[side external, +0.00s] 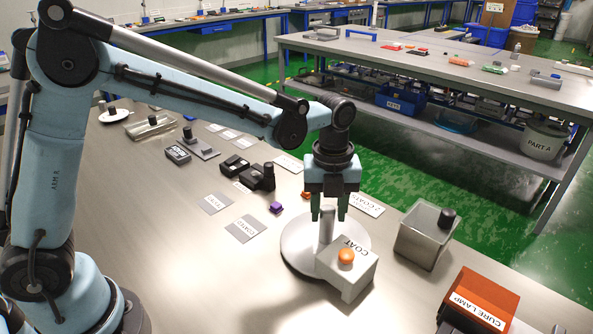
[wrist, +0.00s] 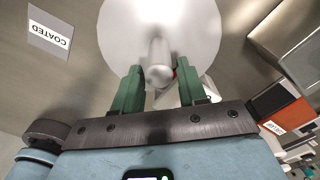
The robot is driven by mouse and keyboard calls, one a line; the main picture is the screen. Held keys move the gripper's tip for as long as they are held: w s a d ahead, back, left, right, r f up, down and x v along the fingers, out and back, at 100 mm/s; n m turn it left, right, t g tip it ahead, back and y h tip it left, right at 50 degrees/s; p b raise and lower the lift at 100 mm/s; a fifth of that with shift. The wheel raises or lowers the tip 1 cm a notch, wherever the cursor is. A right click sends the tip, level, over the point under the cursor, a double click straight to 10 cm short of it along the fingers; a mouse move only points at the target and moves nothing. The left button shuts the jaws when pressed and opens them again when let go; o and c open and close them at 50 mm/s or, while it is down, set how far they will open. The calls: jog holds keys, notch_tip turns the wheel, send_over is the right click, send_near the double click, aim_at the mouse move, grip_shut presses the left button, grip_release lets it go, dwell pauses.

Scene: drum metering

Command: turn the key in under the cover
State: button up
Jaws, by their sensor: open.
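My gripper (side external: 329,214) points down with its two green fingers apart. It is over a pale round disc (side external: 297,248) beside a grey box (side external: 345,276) labelled COAT with an orange knob (side external: 346,257). A grey upright post (side external: 326,226) stands on the disc. In the wrist view the post (wrist: 160,58) shows between the fingers of my gripper (wrist: 160,78), with space on both sides; contact cannot be told. I cannot make out a key. A clear-walled box (side external: 421,240) with a black knob stands to the right; I cannot tell whether it is the cover.
An orange CURE LAMP unit (side external: 482,300) stands at the front right. A purple block (side external: 276,208), dark devices (side external: 258,177) and flat cards, including a COATED card (side external: 246,228), lie to the left. Bare metal table shows at the front left.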

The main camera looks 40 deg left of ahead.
notch_tip(320, 180, up, 9)
jog(key=shift+f, duration=0.15)
dwell(0.4)
jog(key=shift+s+a+n, duration=0.2)
jog(key=shift+n, duration=0.1)
jog(key=s+a+f+n+t, duration=0.2)
jog(key=s+a+n+t, duration=0.5)
jog(key=n, duration=1.9)
jog(key=s+a, duration=0.4)
jog(key=s, duration=0.1)
jog(key=shift+s+a+f+n, duration=0.2)
jog(key=shift+s+n, duration=0.05)
jog(key=shift+n, duration=0.05)
